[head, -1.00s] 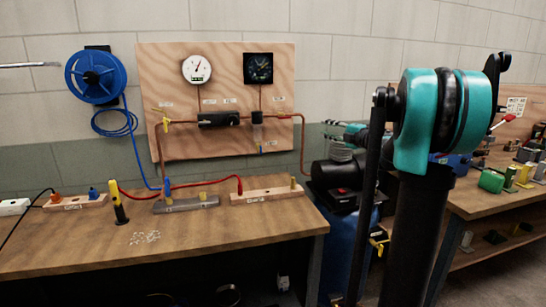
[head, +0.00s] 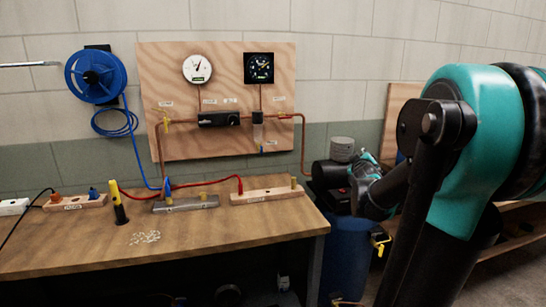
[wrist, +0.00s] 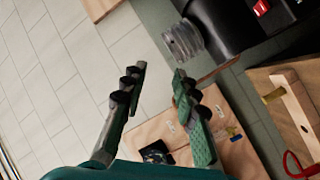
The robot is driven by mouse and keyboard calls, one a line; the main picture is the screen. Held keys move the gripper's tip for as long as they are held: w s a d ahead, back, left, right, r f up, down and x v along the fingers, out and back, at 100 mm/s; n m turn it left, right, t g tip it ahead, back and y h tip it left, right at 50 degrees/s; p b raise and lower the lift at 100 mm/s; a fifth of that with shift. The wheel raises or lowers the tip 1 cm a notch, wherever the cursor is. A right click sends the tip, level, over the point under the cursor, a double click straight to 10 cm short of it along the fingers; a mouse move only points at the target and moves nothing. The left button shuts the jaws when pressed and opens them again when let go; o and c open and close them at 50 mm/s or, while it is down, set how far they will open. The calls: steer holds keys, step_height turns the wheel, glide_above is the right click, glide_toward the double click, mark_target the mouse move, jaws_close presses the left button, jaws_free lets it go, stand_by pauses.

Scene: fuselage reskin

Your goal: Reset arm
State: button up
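My gripper (wrist: 158,95) shows in the wrist view with its two fingers apart and nothing between them. Beyond the fingers are the wall, the plywood gauge panel (wrist: 170,125) and the black compressor (wrist: 235,25), seen tilted. In the head view, my teal and black arm fills the right side. Its far end reaches toward the compressor (head: 330,174) at the right of the workbench. The fingertips cannot be made out clearly there.
The wooden workbench (head: 220,240) carries wooden blocks, a red hose (head: 205,183) and a yellow-black tool (head: 118,203). A blue hose reel (head: 95,77) and gauge panel (head: 215,85) hang on the wall. A blue tank (head: 345,250) stands beside the bench.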

steer(key=s+a+f+m+g+y, duration=0.1)
steer(key=s+a+f+g, duration=0.3)
steer(key=s+f, duration=0.5)
steer(key=s+a+f+m+g+y, duration=0.2)
steer(key=s+a+f+m+g, duration=0.1)
steer(key=s+f, duration=0.7)
steer(key=s+a+f+m+g+y, duration=0.1)
steer(key=s+a+f+m+g, duration=0.1)
steer(key=s+a+f+g, duration=0.3)
steer(key=s+f, duration=0.4)
steer(key=s, duration=0.3)
steer(key=shift+s+f, duration=0.2)
steer(key=shift+f, duration=0.15)
steer(key=shift+c, duration=0.2)
